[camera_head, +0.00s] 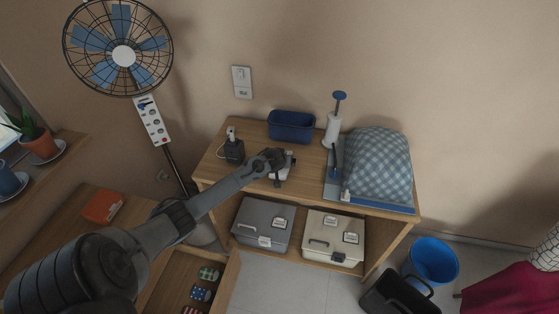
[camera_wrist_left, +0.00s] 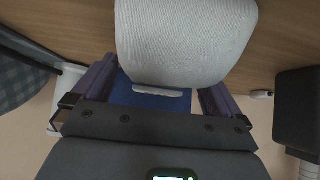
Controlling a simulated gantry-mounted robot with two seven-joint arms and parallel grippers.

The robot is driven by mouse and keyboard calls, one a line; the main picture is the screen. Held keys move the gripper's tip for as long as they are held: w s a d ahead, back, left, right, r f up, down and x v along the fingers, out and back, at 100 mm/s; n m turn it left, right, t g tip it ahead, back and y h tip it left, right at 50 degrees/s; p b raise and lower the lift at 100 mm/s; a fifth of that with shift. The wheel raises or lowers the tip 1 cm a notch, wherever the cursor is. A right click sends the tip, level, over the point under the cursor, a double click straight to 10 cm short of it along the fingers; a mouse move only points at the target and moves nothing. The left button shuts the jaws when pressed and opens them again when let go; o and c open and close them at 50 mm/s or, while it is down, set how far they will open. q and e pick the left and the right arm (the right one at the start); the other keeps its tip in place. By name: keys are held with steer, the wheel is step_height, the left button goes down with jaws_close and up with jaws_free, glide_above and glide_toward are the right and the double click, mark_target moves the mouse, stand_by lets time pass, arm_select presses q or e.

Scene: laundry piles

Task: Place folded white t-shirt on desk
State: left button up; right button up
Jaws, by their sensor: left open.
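My left gripper (camera_head: 278,168) is over the left part of the wooden desk top. It is open; its two fingers (camera_wrist_left: 155,92) show in the left wrist view with blue behind them. A small white item (camera_head: 284,174) shows under the gripper, mostly hidden by it. In the left wrist view a pale, textured, rounded item (camera_wrist_left: 185,40) fills the top middle, close to the camera; I cannot tell whether it is the folded white t-shirt. The desk's bare wood (camera_head: 262,140) shows around the gripper. My right gripper is not in view.
A blue bin (camera_head: 291,126) stands behind the gripper. Grey (camera_head: 263,221) and cream (camera_head: 334,237) boxes sit below.

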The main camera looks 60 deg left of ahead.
arm_select(q)
steer(key=p+v, duration=0.3)
steer(key=v, duration=0.8)
steer(key=shift+d, duration=0.15)
steer(key=s+d+f+m+g+h, duration=0.15)
steer(key=s+d, duration=0.25)
steer(key=d, duration=0.4)
steer(key=s+d+f+m+h, duration=0.1)
steer(key=s+d+f+m, duration=0.2)
steer(key=d, duration=0.5)
steer(key=s+d+m+h, duration=0.1)
steer(key=s+d+m, duration=0.1)
steer(key=s+d, duration=0.45)
steer(key=s+d+r+m+h, duration=0.1)
steer(key=s+d+r+m, duration=0.1)
steer(key=s+d, duration=0.2)
steer(key=s+d+r+m+g+h, duration=0.1)
steer(key=s+d, duration=0.4)
steer(key=d, duration=0.5)
steer(key=shift+d+r+m+h, duration=0.35)
steer(key=shift+r+m+h, duration=0.2)
steer(key=shift+r+m, duration=0.3)
